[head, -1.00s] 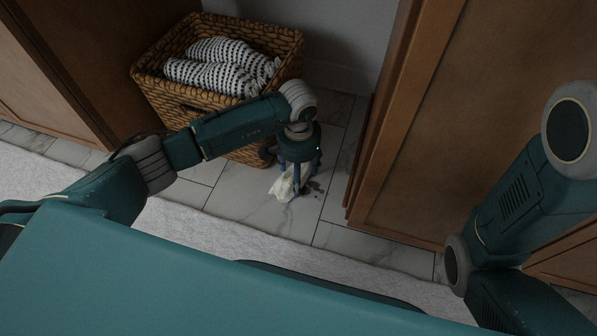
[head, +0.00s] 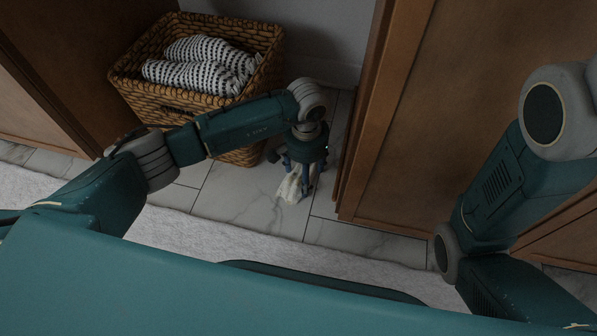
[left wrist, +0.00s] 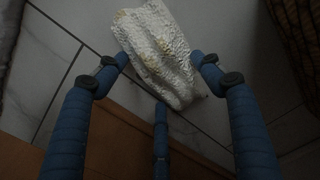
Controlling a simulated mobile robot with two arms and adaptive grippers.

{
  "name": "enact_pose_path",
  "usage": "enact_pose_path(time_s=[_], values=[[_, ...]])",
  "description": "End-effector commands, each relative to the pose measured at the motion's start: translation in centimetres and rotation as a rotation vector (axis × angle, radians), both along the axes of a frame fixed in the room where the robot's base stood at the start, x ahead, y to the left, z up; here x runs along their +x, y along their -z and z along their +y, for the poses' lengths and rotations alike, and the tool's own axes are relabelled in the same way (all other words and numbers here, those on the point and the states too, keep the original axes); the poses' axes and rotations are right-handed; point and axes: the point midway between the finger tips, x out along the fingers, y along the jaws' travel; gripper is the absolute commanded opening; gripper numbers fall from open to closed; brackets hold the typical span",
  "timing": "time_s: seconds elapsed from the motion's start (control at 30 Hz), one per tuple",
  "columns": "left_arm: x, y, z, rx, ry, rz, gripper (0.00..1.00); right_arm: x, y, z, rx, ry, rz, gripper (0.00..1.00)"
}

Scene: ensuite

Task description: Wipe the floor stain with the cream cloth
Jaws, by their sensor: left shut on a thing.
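The cream cloth (head: 291,187) is crumpled and hangs beneath my left gripper (head: 299,180), at the tiled floor between the basket and the wooden cabinet. In the left wrist view the cloth (left wrist: 160,50) is whitish with yellow patches. The blue fingers of my left gripper (left wrist: 160,62) are around it, shut on it. The cloth seems to touch the floor. The floor stain does not show clearly now; the cloth and gripper cover the area where it was. My right arm is at the right of the head view, but its gripper is out of view.
A wicker basket (head: 125,86) with rolled black-and-white towels (head: 200,65) stands behind my left arm. A wooden cabinet (head: 440,120) rises close to the right of my left gripper. A pale rug (head: 190,228) lies in front, with bare tile (head: 235,193) between.

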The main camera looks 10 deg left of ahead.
Motion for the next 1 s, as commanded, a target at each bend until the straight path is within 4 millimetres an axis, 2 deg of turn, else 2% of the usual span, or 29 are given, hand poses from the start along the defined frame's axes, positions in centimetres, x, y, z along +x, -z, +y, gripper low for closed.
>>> enact_pose_path(time_s=[0.2,0.47,0.8,1.0], values=[[-0.1,0.2,-2.0,-0.001,0.002,0.0,0.46,0.0,0.2,0.0,0.0,0.0,0.0,0.4],[-0.1,0.2,-2.9,-0.001,0.002,0.001,0.46,0.0,0.2,0.0,0.0,0.0,0.0,0.4],[-0.3,0.4,-5.9,-0.004,0.003,0.001,0.46,0.0,0.2,0.0,0.0,0.0,0.0,0.4],[-0.4,0.2,-6.3,-0.006,0.003,0.0,0.46,0.0,0.2,0.0,0.0,0.0,0.0,0.4]])
